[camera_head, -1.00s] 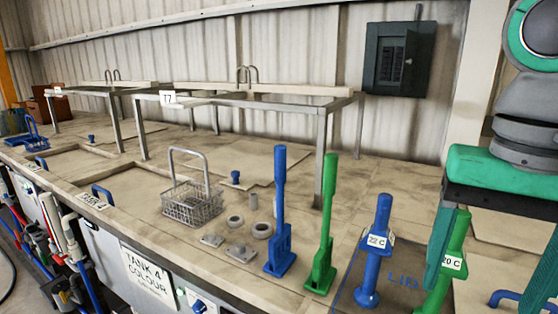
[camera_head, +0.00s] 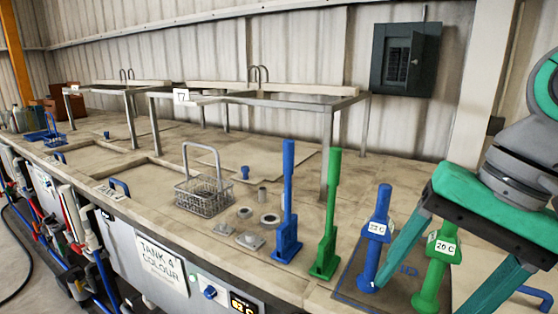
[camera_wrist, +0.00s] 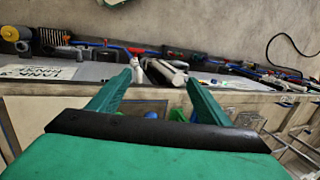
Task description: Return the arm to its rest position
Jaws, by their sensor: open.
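My gripper (camera_head: 425,275) is at the right of the head view, green with a black palm bar. Its two teal fingers are spread apart with nothing held between them. In the head view they overlap the area of the green tool labelled 20 C (camera_head: 437,265) and the blue tool labelled 22 C (camera_head: 376,235); I cannot tell whether they touch either. In the wrist view my gripper (camera_wrist: 165,80) also shows open, fingers pointing toward the bench front with its pipes and signs.
A blue paddle (camera_head: 288,205) and a green paddle (camera_head: 329,215) stand upright on the bench. A wire basket (camera_head: 205,195) sits further left beside small metal rings (camera_head: 269,221). Metal frames (camera_head: 330,160) stand behind. A grey electrical box (camera_head: 405,60) hangs on the wall.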

